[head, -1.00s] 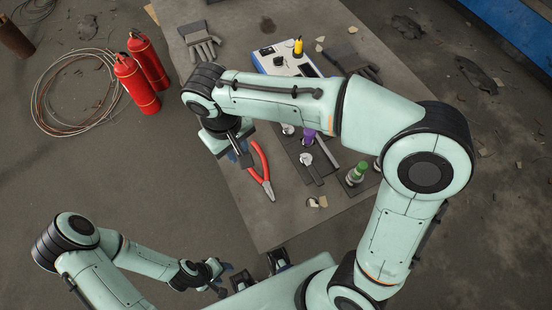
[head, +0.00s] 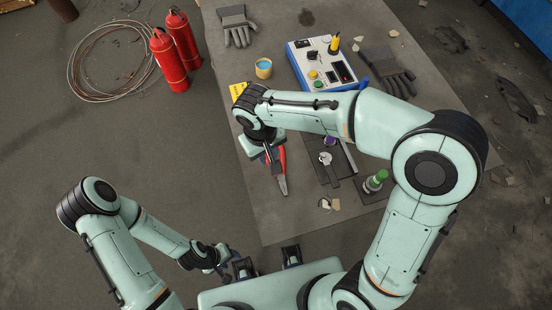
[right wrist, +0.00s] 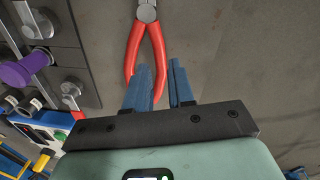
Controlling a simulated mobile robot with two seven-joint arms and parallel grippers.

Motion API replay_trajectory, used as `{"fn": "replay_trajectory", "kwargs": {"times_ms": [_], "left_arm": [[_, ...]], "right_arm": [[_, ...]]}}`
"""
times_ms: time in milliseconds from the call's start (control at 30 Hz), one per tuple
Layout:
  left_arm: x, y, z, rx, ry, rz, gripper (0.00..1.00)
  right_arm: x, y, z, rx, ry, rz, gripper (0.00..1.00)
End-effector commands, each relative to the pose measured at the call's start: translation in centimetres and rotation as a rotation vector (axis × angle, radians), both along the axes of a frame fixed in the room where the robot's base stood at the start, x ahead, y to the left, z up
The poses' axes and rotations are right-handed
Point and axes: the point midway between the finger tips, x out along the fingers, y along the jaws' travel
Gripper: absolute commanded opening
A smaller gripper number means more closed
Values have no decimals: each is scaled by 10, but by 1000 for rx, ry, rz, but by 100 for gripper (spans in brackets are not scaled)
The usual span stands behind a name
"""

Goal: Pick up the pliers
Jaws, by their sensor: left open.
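The pliers (head: 281,172), with red handles and a grey metal head, lie on the grey table. Their head points towards the table's near edge, and their handles are partly hidden under my right gripper (head: 268,154). In the right wrist view, the pliers (right wrist: 146,22) run down between the blue fingers of my right gripper (right wrist: 161,78). One handle lies in the gap between the fingers, the other to the left of them. I cannot tell whether the fingers press on it. My left gripper (head: 229,267) is open and empty, low in front of the table, away from the pliers.
Red extinguishers (head: 170,61) stand on the floor left.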

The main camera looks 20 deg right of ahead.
Motion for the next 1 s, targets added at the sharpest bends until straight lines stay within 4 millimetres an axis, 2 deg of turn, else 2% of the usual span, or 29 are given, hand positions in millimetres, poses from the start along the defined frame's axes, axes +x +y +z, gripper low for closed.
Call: {"fn": "replay_trajectory", "kwargs": {"times_ms": [100, 267, 467, 500, 567, 1000], "left_arm": [[0, 0, -1, 0, 0, 0, 51], [-1, 0, -2, 0, 1, 0, 51], [-1, 0, -2, 0, 1, 0, 51], [-1, 0, -2, 0, 1, 0, 51], [-1, 0, -2, 0, 1, 0, 51], [0, 0, -1, 0, 0, 0, 51]], "right_arm": [[2, -3, -20, -2, 4, -2, 23], [2, -3, -33, -1, 1, -1, 23], [3, -3, -33, -1, 0, -1, 23], [3, -3, -33, -1, 0, -1, 20], [3, -3, -33, -1, 0, -1, 0], [3, -3, -28, 1, -2, -2, 0]]}}
